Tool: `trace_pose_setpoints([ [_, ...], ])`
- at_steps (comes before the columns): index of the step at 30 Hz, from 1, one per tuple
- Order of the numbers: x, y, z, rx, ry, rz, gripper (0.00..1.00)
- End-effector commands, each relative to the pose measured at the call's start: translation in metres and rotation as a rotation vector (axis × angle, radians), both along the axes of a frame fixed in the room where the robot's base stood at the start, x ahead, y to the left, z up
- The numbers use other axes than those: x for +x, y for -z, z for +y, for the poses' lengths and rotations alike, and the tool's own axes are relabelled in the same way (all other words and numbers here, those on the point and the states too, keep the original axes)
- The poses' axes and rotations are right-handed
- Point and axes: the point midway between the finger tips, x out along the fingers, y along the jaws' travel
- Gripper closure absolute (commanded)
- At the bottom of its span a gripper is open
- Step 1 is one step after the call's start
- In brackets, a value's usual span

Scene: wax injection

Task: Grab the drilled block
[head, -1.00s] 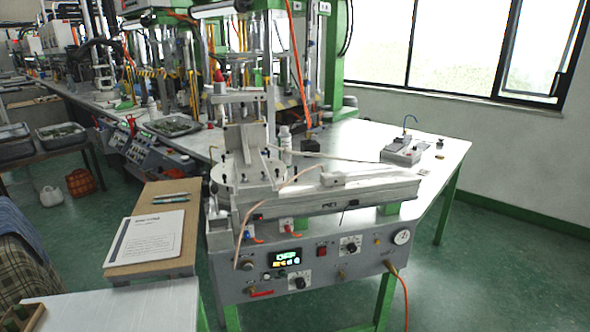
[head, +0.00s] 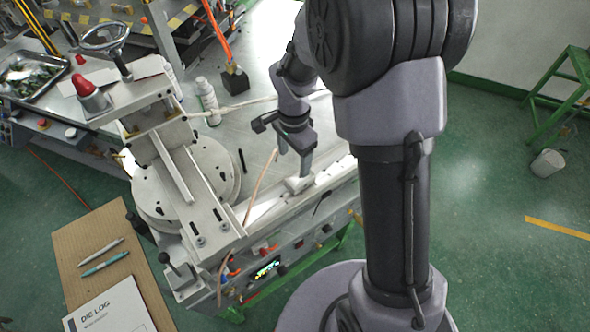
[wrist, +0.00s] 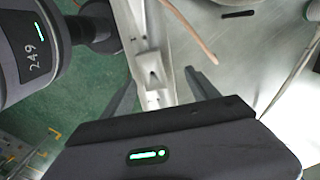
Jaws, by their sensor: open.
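The drilled block looks to be the small white block with a dark hole (wrist: 153,78), on the pale rail of the machine in the wrist view. It also shows as a pale block (head: 298,185) just below my gripper (head: 294,165) in the head view. My gripper is open in the wrist view (wrist: 162,78), with one dark finger on each side of the block and a gap on both sides. The fingers appear above or around the block; I cannot tell their exact height. The block's lower part is hard to make out.
A round plate (head: 160,195) with a clamp frame stands left of the rail. A white bottle (head: 207,97) and a dark cube (head: 235,80) stand behind. An orange-tan hose (head: 262,182) runs close by the gripper. A clipboard with the die log (head: 110,305) lies front left.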

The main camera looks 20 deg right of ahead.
Motion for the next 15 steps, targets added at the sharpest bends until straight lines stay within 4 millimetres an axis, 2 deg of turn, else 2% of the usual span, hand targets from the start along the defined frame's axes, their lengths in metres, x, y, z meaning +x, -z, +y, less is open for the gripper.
trace_pose_setpoints([
  [1,-0.001,0.013,0.0,0.0,0.001,0.002,0.31],
  [7,-0.001,0.037,-0.002,0.0,0.001,0.001,0.31],
  [12,-0.003,0.072,-0.006,0.0,-0.001,0.001,0.31],
  [15,-0.003,0.081,-0.006,0.0,0.0,-0.001,0.31],
])
